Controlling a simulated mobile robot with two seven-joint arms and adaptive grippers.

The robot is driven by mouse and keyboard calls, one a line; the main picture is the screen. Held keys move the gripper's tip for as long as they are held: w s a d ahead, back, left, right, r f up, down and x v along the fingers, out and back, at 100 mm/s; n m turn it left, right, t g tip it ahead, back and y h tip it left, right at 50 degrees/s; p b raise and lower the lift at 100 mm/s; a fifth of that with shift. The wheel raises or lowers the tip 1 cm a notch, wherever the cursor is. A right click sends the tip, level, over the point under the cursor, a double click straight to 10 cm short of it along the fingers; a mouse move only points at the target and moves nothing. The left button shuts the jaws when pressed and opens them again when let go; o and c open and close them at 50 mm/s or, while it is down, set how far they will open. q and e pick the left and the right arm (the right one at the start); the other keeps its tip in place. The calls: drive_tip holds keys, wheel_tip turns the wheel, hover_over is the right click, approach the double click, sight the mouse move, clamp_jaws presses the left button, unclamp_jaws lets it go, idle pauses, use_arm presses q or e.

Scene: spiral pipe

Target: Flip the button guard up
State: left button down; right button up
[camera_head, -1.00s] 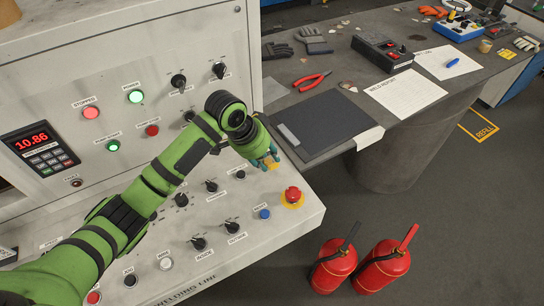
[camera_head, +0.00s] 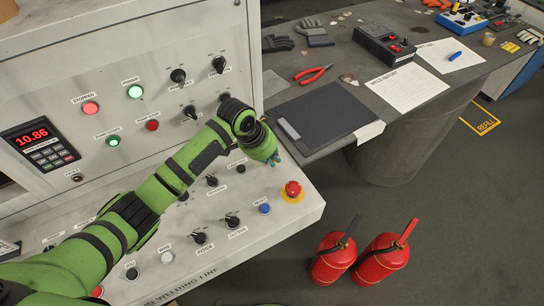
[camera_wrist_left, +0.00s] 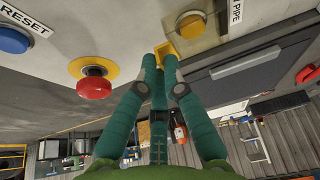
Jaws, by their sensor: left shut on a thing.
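My left gripper (camera_head: 268,157) is at the right end of the control panel's sloped ledge, above and left of the red emergency button (camera_head: 291,190). In the left wrist view its green fingers (camera_wrist_left: 162,68) are closed together, with their tips at a small yellow piece (camera_wrist_left: 165,50) that seems to be the button guard's edge. An orange-yellow button (camera_wrist_left: 190,25) with a tinted, see-through cover shows just past the tips, beside a label ending in "PIPE". The guard is hidden behind my gripper in the head view. My right gripper is out of view.
The red mushroom button (camera_wrist_left: 93,84) and a blue reset button (camera_wrist_left: 14,40) lie left of my fingers in the wrist view. Two fire extinguishers (camera_head: 334,257) stand on the floor below.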

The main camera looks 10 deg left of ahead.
use_arm(q)
drive_tip(key=shift+w+a+r+g+h, duration=0.1)
drive_tip(key=shift+w+r+g+h, duration=0.1)
drive_tip(key=shift+r+g+h, duration=0.15)
drive_tip(key=shift+w+a+r+g+h, duration=0.15)
drive_tip(key=shift+w+r+g+h, duration=0.1)
drive_tip(key=shift+r+g+h, duration=0.15)
drive_tip(key=shift+w+a+r+n+g+h+b, duration=0.35)
drive_tip(key=shift+w+n+g+h, duration=0.15)
drive_tip(key=shift+g, duration=0.35)
drive_tip(key=shift+w+a+r, duration=0.5)
drive_tip(key=shift+w+r, duration=0.1)
drive_tip(key=shift+r, duration=0.1)
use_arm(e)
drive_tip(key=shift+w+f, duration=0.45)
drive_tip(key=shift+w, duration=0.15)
